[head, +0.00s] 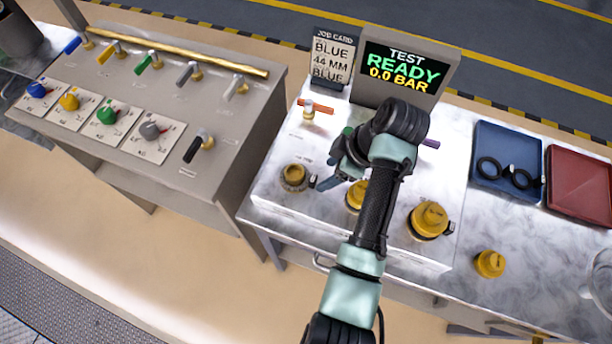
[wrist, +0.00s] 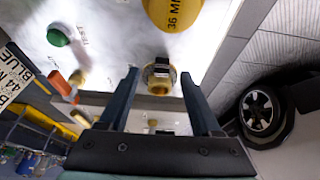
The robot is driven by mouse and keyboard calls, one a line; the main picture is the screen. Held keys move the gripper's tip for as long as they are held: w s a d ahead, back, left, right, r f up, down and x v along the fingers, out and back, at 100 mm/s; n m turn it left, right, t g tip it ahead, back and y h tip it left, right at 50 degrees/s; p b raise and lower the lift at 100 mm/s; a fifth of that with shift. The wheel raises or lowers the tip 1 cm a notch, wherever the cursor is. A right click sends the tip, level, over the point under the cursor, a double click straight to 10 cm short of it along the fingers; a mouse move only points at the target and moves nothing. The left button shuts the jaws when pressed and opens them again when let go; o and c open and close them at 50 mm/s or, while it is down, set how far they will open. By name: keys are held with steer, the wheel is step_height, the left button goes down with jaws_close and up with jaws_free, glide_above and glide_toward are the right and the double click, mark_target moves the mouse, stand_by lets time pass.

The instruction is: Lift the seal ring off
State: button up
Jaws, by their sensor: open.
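An uncapped brass filler neck (head: 294,177) stands at the left of the white bench panel. A dark tab sits at its right side. In the wrist view the brass neck (wrist: 160,90) lies between and beyond my fingertips, with a dark block at its upper edge. I cannot clearly make out a seal ring on it. My gripper (head: 326,173) is open and empty, just right of the neck in the head view. Its two fingers (wrist: 159,72) are spread apart. Two black rings (head: 490,168) lie in the blue tray (head: 483,133).
Yellow caps sit at the middle (head: 355,196) and right (head: 430,217) of the panel. A loose yellow cap (head: 490,263) lies on the bench. The red tray (head: 580,180) looks empty. A display (head: 404,72) and job card (head: 331,60) stand behind. A valve console (head: 225,110) is left.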

mark_target(316, 180)
steer(key=x, duration=0.2)
steer(key=p+x, duration=0.1)
steer(key=shift+s+a+f, duration=0.15)
steer(key=shift+a+f, duration=0.1)
steer(key=shift+a, duration=0.2)
steer(key=shift+a+f, duration=0.15)
steer(key=shift+f, duration=0.3)
jaws_close()
